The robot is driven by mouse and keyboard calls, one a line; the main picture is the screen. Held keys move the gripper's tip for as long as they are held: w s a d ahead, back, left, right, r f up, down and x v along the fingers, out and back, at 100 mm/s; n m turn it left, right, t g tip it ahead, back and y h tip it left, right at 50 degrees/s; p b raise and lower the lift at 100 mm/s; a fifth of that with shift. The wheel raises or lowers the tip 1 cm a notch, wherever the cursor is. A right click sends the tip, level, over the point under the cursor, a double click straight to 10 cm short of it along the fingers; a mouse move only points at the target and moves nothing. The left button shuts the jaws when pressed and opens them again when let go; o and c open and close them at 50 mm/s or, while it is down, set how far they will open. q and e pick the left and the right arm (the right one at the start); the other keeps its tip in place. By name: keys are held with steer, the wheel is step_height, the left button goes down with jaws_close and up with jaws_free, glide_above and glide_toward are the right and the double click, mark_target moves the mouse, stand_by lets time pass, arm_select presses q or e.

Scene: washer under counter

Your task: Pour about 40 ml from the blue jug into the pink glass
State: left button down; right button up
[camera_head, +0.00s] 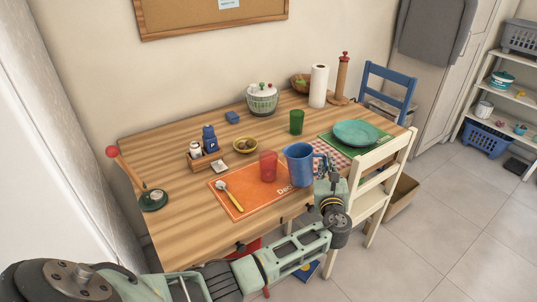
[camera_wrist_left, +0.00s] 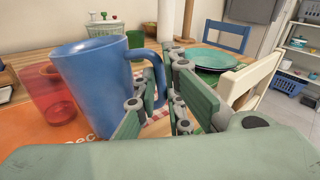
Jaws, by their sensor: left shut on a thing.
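The blue jug (camera_head: 300,164) is upright at the table's front edge, over the right part of the orange mat. I cannot tell whether its base touches the mat. My left gripper (camera_head: 325,188) is at the jug's right side, shut on its handle. In the left wrist view the jug (camera_wrist_left: 98,85) fills the left, with its handle between the fingers (camera_wrist_left: 160,112). The pink glass (camera_head: 268,166), reddish and see-through, stands upright on the mat just left of the jug. It shows partly behind the jug in the left wrist view (camera_wrist_left: 45,98). My right gripper is not in view.
A yellow spoon (camera_head: 231,197) lies on the orange mat (camera_head: 262,203). A green glass (camera_head: 296,122) stands behind. A teal plate (camera_head: 356,132) is at right, near a cream chair (camera_head: 385,165). A small yellow bowl (camera_head: 246,145) and a wooden caddy (camera_head: 205,158) stand left.

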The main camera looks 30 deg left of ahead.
arm_select(q)
steer(key=s+a+r+n+h+p, duration=0.1)
steer(key=a+r+n+p, duration=0.5)
steer(key=r, duration=0.6)
steer(key=shift+s+a+n+g+h+p, duration=0.35)
steer(key=shift+s+a+n, duration=0.15)
steer(key=shift+s+n, duration=0.1)
steer(key=shift+s+a+r+n+b, duration=0.1)
steer(key=shift+a+r+n+b, duration=0.1)
steer(key=shift+a+n+b, duration=0.25)
steer(key=shift+d, duration=0.3)
steer(key=shift+w+d, duration=0.35)
steer(key=shift+d, duration=0.25)
steer(key=shift+n, duration=0.35)
stand_by(0.9)
